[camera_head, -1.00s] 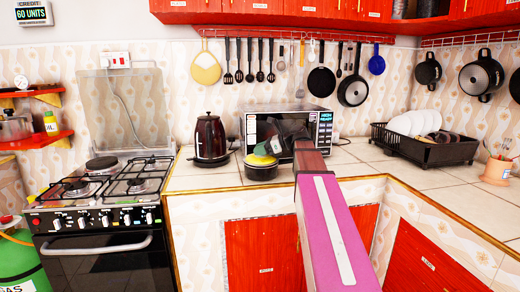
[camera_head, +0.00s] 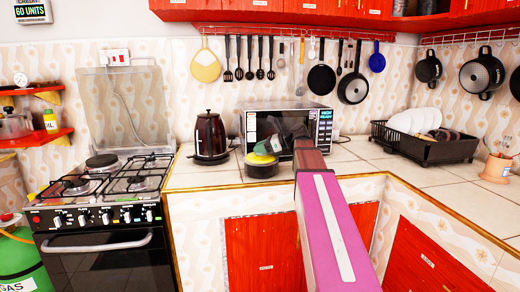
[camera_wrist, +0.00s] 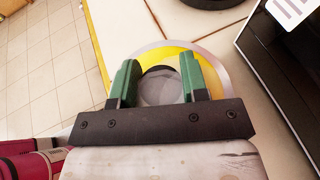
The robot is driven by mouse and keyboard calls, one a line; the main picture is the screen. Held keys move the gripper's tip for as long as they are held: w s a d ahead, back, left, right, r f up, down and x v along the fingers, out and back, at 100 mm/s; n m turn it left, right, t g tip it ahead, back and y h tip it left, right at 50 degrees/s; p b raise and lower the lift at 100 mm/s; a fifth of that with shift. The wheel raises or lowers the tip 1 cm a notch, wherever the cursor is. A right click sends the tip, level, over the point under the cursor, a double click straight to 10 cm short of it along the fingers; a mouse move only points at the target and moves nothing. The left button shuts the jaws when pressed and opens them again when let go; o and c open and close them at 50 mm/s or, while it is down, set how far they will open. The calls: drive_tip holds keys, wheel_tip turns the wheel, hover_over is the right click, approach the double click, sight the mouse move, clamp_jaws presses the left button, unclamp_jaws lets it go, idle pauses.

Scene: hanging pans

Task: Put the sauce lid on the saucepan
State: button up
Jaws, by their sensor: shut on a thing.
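My gripper (camera_head: 268,147) is above the counter, left of the microwave front. It is shut on the sauce lid (camera_head: 262,158), a round lid with a yellow band. In the wrist view the green fingers (camera_wrist: 160,78) stand on either side of the lid's grey centre, and the yellow band and pale rim of the lid (camera_wrist: 165,52) show beyond them. The dark saucepan (camera_head: 260,171) stands on the counter directly below the lid in the head view. I cannot tell whether the lid touches its rim. My arm hides part of the area to the right.
A dark kettle (camera_head: 210,137) stands close on the left, and the microwave (camera_head: 290,125) is close behind and right. A black dish rack (camera_head: 430,147) holds plates farther right. The stove (camera_head: 105,190) is at the left. Counter in front is narrow and clear.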

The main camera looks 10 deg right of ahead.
drive_tip(key=shift+f, duration=0.1)
idle(0.4)
drive_tip(key=o, duration=1.2)
drive_tip(key=shift+c, duration=0.2)
